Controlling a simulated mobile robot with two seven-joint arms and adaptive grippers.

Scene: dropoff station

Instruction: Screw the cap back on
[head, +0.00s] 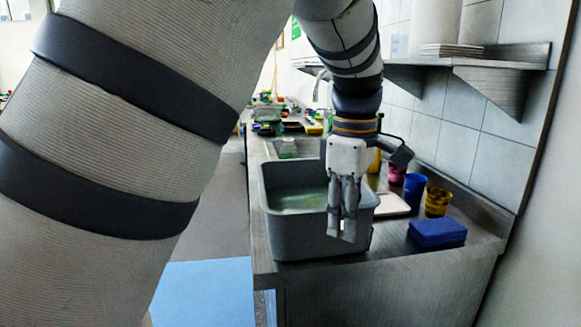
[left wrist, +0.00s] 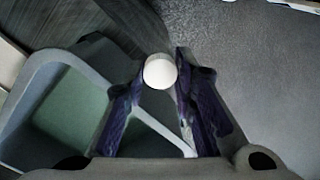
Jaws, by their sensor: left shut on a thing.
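My left gripper (head: 343,222) points down in front of the grey tub's near right part. It is shut. In the left wrist view its dark fingers (left wrist: 160,82) close around a small round white thing (left wrist: 160,71), which looks like the cap seen end on. My right gripper is not in view.
The grey tub (head: 287,244) with greenish contents stands on the steel counter. Right of it are a white tray (head: 391,204), a blue cup (head: 414,187), a yellow cup (head: 437,201), a pink cup (head: 396,174) and a blue block (head: 437,233). A wall shelf (head: 487,62) overhangs the right side.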

